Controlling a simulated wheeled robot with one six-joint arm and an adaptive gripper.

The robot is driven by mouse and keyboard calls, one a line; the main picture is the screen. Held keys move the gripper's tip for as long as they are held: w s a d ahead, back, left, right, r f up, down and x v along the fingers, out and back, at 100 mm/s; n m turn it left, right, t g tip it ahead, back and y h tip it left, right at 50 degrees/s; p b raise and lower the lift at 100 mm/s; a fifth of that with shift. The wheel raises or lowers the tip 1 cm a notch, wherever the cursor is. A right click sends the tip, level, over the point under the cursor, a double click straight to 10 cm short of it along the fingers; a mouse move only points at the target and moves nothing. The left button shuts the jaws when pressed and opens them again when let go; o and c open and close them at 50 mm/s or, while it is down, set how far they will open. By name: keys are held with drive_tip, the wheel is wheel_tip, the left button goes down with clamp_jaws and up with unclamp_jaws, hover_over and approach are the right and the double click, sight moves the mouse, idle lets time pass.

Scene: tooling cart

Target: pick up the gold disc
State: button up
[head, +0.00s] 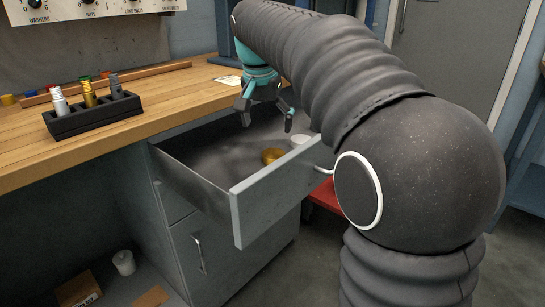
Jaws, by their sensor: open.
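The gold disc (272,156) lies inside the open drawer (275,196), towards its right front part. A white round piece (299,140) lies just beyond it to the right. My gripper (267,119) hangs over the drawer, pointing down, with its fingers spread and nothing between them. It appears above and behind the disc, apart from it. My own arm covers the drawer's far right corner and part of what lies behind it.
A wooden bench top (150,130) runs beside the drawer on the left. A black holder (93,115) with several upright pieces stands on it. The drawer's raised walls surround the disc. A red surface (323,194) shows below the drawer at right.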

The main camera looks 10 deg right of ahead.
sight(273, 153)
drive_tip(key=x, duration=0.4)
drive_tip(key=shift+d+b+x, duration=0.2)
drive_tip(key=shift+x, duration=1.15)
drive_tip(key=shift+d+b+x, duration=0.15)
drive_tip(key=shift+d+x, duration=0.05)
drive_tip(key=shift+x, duration=1.15)
drive_tip(key=shift+r, duration=0.1)
drive_tip(key=c, duration=1.7)
